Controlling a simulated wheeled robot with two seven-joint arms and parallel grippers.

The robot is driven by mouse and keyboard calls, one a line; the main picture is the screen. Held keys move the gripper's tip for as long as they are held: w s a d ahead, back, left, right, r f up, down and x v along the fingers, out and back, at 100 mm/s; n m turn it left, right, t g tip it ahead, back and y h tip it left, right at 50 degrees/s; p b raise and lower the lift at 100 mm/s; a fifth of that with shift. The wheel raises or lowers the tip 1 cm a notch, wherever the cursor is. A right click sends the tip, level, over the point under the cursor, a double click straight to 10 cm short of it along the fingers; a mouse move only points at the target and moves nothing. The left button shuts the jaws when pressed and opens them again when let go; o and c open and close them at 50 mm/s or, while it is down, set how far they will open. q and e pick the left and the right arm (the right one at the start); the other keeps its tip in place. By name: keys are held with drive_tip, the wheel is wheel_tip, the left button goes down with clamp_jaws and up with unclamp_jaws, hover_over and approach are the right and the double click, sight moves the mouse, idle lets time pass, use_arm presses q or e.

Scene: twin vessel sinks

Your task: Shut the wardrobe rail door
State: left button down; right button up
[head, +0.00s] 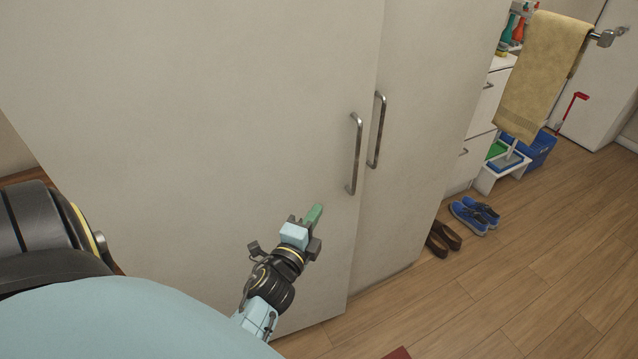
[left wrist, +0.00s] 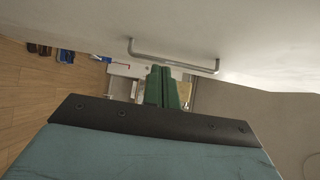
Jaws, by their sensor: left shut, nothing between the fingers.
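The wardrobe's left door (head: 210,120) is a large pale panel with a metal bar handle (head: 356,155). Its free edge appears to stand out in front of the right door (head: 418,140), so it looks slightly ajar. The right door has its own bar handle (head: 377,130). My left gripper (head: 314,214) has green fingers, shut and empty, in front of the left door, left of and below its handle. I cannot tell whether it touches the panel. In the left wrist view the shut fingers (left wrist: 162,88) point toward a bar handle (left wrist: 172,58). My right gripper is not in view.
Brown shoes (head: 444,238) and blue shoes (head: 474,215) lie on the wood floor (head: 520,260) right of the wardrobe. Farther back are a white step stool (head: 487,181), a blue bin (head: 541,150) and a hanging yellow towel (head: 540,75). The floor at the lower right is mostly clear.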

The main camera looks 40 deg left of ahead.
use_arm(q)
approach(326, 175)
drive_tip(key=w+d, duration=0.2)
drive_tip(key=w, duration=0.1)
drive_tip(key=w+a, duration=0.1)
drive_tip(key=w+a+p, duration=0.1)
drive_tip(key=a, duration=0.1)
drive_tip(key=shift+w+a, duration=0.3)
drive_tip(key=shift+a, duration=0.1)
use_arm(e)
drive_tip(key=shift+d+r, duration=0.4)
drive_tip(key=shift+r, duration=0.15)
